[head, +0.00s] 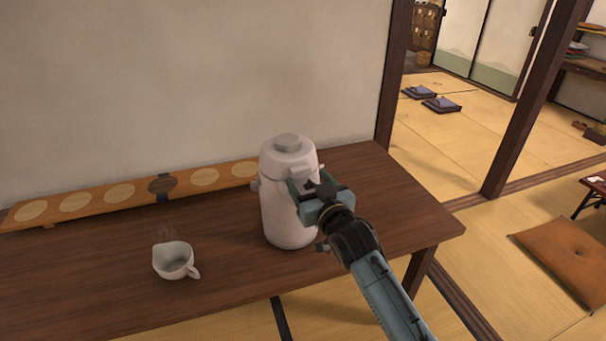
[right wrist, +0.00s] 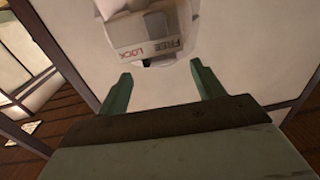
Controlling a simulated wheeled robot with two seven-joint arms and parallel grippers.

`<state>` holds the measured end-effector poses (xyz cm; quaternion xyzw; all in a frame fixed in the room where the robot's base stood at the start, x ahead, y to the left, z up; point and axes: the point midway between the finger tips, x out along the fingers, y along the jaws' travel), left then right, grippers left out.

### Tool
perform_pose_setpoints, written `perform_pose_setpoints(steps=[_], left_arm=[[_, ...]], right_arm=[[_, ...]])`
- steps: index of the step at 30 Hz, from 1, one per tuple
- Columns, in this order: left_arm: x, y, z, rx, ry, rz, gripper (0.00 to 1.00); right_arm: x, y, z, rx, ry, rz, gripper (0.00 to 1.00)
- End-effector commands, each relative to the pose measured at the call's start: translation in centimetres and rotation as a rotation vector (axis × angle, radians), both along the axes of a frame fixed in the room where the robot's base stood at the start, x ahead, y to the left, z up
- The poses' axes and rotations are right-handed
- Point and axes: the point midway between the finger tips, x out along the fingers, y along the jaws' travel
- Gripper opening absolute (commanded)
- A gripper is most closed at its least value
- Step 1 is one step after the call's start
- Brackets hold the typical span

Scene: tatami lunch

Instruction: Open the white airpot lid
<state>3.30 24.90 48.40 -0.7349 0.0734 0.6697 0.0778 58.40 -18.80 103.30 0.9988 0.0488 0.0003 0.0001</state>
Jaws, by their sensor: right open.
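The white airpot (head: 284,205) stands upright on the dark wooden table. Its lid (head: 287,147), with a round knob on top, looks closed. My right gripper (head: 310,184) is at the front right of the airpot's upper part, near the spout. In the right wrist view my right gripper (right wrist: 162,85) has its two green fingers apart with nothing between them. The airpot's upper part (right wrist: 150,25), with a FREE/LOCK label, shows just beyond the fingertips. I cannot tell whether a finger touches it. My left gripper is not in view.
A white cup (head: 172,262) with faint steam stands on the table (head: 110,290) to the left. A long wooden board with round inlays (head: 100,198) lies along the wall behind. The table's right end is clear. A dark post (head: 522,105) stands beyond it.

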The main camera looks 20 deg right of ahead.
Motion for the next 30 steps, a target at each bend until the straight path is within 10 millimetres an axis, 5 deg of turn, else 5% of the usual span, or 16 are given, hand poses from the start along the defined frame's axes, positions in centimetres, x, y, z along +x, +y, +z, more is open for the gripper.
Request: perform_pose_setpoints(steps=[9, 20, 30], left_arm=[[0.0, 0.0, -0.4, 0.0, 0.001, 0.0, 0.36], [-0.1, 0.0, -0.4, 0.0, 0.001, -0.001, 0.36], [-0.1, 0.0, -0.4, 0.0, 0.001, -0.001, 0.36]], right_arm=[[3.7, 0.4, 0.0, 0.0, 0.0, 0.0, 0.67], [4.1, 0.4, 0.0, 0.0, 0.001, 0.001, 0.67], [4.1, 0.4, 0.0, 0.0, 0.001, 0.001, 0.24]])
